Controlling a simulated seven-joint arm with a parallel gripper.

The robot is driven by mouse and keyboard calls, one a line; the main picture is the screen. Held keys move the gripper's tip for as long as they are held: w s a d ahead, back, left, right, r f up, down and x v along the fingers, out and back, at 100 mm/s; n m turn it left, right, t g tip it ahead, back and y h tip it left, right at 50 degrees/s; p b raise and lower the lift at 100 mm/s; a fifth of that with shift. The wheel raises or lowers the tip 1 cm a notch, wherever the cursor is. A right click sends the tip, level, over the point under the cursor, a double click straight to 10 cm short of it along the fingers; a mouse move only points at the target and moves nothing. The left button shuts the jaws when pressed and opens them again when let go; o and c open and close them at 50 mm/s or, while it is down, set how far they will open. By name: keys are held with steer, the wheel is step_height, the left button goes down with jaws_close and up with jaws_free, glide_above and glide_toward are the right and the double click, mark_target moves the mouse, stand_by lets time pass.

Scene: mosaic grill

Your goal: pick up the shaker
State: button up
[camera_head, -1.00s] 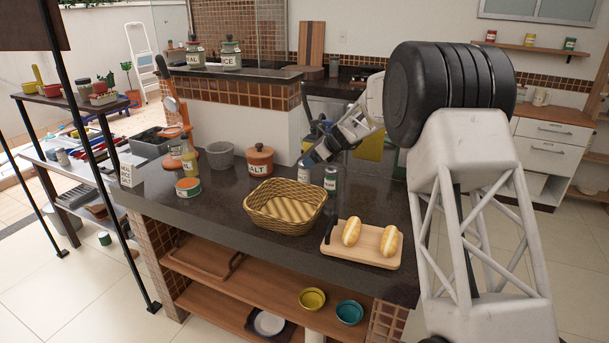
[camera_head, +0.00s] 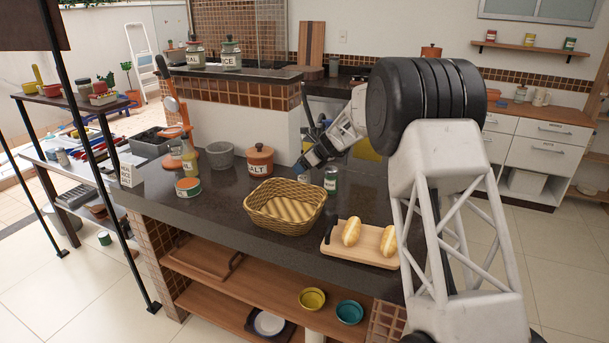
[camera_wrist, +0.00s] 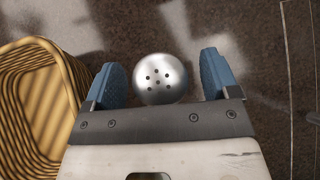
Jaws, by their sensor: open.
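The shaker (camera_wrist: 160,78) shows in the wrist view from above as a round silver top with several dark holes. My gripper (camera_wrist: 160,84) is open, with one blue finger on each side of the top. A narrow gap shows between the top and each finger, so they look apart. In the head view my gripper (camera_head: 305,164) points down over the counter behind the wicker basket, and it mostly hides the shaker there. How far down the fingers reach along the shaker's body cannot be told.
The wicker basket (camera_head: 250,210) stands close by, at the left in the wrist view (camera_wrist: 30,110). A cutting board (camera_head: 373,256) with two bread rolls lies in front. A salt pot (camera_head: 260,161) stands to the left.

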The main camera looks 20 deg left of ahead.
steer(key=c, duration=1.1)
steer(key=shift+o, duration=0.2)
steer(key=shift+r, duration=0.15)
steer(key=shift+r, duration=4.85)
steer(key=shift+d, duration=0.1)
steer(key=shift+s+d+r, duration=0.3)
steer(key=shift+d+r, duration=0.05)
steer(key=shift+d, duration=0.05)
steer(key=s+d+r, duration=0.4)
steer(key=s+d, duration=0.8)
steer(key=s+d+r, duration=0.4)
steer(key=s+d, duration=0.8)
steer(key=d, duration=0.1)
steer(key=shift+s+d, duration=0.15)
steer(key=shift+s, duration=0.15)
